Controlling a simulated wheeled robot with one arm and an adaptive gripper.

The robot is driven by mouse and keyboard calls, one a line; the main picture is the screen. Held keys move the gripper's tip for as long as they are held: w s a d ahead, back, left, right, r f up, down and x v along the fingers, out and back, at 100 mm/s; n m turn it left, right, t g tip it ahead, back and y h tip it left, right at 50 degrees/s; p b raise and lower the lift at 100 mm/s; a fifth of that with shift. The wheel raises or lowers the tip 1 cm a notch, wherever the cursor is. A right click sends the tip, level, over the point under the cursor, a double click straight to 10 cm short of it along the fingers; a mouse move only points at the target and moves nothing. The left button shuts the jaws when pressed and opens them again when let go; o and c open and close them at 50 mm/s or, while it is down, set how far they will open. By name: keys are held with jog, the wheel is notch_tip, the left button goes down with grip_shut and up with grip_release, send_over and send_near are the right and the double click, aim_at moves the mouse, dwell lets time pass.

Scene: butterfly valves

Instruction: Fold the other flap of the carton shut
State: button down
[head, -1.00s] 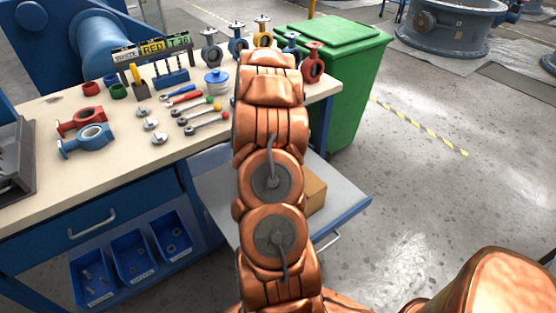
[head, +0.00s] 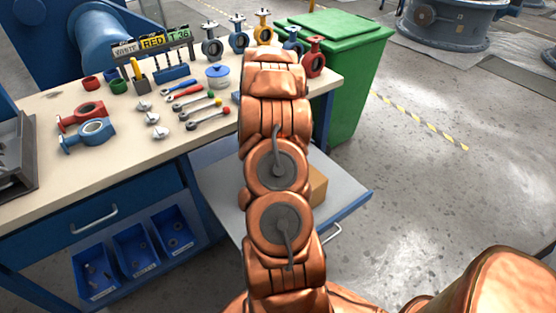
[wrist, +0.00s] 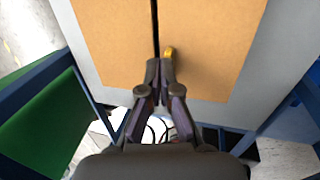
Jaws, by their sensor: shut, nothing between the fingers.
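The carton (wrist: 208,35) fills the upper middle of the wrist view as two flat brown panels with a narrow dark gap between them. In the head view only a small part of the carton (head: 318,186) shows to the right of my arm. My gripper (wrist: 160,66) is shut and empty, with its fingertips over the carton's near part at the gap. Whether they touch the cardboard I cannot tell. A small yellow piece (wrist: 169,52) shows just beyond the right fingertip. In the head view my arm hides the gripper and most of the carton.
The carton sits on a grey pull-out shelf (head: 345,190) under the workbench (head: 95,165). Several valves and wrenches lie on the bench. A green bin (head: 358,80) stands behind the bench's right end. The floor to the right is clear.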

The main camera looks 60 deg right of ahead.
jog(key=shift+r, duration=0.1)
dwell(0.3)
jog(key=s+d+v, duration=0.1)
jog(key=d+v, duration=0.2)
jog(key=v, duration=1.2)
jog(key=shift+r+p, duration=0.35)
jog(key=shift+p, duration=0.1)
jog(key=a+r+n+y, duration=0.1)
jog(key=a+r, duration=0.3)
jog(key=a, duration=1)
jog(key=a+r+n, duration=0.1)
jog(key=a+r, duration=0.3)
jog(key=a, duration=0.9)
jog(key=s+a+n+g+y, duration=0.1)
jog(key=s+a+n+g, duration=0.1)
jog(key=s+a, duration=1.8)
notch_tip(320, 180, up, 16)
jog(key=t+p, duration=0.1)
jog(key=p, duration=1.3)
jog(key=shift+w+d, duration=0.2)
jog(key=shift+w, duration=0.25)
